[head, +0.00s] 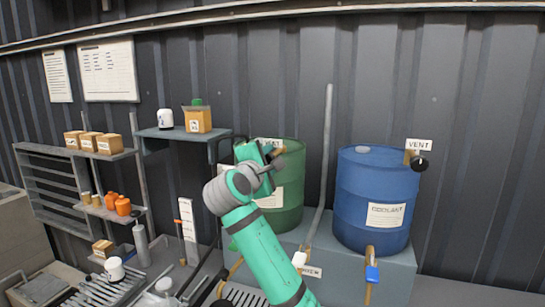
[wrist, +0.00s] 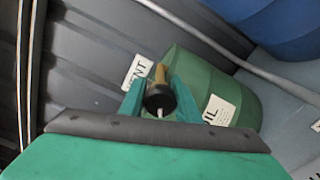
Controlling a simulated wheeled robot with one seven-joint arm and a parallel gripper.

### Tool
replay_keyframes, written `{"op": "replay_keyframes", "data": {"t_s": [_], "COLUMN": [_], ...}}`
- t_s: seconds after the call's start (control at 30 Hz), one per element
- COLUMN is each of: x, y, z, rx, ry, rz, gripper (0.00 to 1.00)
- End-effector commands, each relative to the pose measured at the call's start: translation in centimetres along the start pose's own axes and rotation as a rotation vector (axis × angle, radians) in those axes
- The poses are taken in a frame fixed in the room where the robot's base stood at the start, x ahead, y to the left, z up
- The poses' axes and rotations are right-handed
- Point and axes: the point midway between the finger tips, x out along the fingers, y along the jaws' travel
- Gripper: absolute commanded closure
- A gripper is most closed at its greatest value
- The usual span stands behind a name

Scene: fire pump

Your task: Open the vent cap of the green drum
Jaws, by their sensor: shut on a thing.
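The green drum (head: 293,172) stands on a grey-blue stand left of the blue drum, partly hidden behind my arm. It also shows in the wrist view (wrist: 205,80), with part of its white label. Its vent cap is a black round knob (wrist: 159,97) with a pale pin, on a brass fitting (wrist: 161,73). My gripper (wrist: 160,103) has one teal finger on each side of the black cap and is shut on it. In the head view my gripper (head: 270,156) is at the drum's upper left, and the cap is mostly hidden there.
The blue drum (head: 375,195) stands to the right with its own black vent cap (head: 420,163) and sign. A grey pipe (head: 325,150) rises between the drums. A wall shelf (head: 180,134) with a jar and box is close left of my gripper.

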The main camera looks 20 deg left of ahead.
Motion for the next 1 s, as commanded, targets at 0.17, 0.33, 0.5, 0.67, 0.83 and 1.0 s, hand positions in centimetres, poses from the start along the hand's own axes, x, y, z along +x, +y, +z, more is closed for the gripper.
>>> {"op": "replay_keyframes", "data": {"t_s": [0.17, 0.33, 0.5, 0.67, 0.83, 1.0], "x": [0.00, 0.00, 0.10, 0.17, 0.23, -0.10], "y": [-0.14, -0.08, -0.18, -0.26, -0.28, -0.20], "z": [-0.32, -0.45, -0.17, 0.13, 0.42, 0.34], "rx": [-0.028, -0.032, -0.032, -0.031, -0.030, -0.029], "ry": [0.005, 0.006, 0.004, 0.000, -0.004, -0.003], "rz": [-0.002, -0.002, -0.002, -0.003, -0.003, -0.002], "gripper": [0.93, 0.93, 0.93, 0.52, 0.52, 0.52]}}
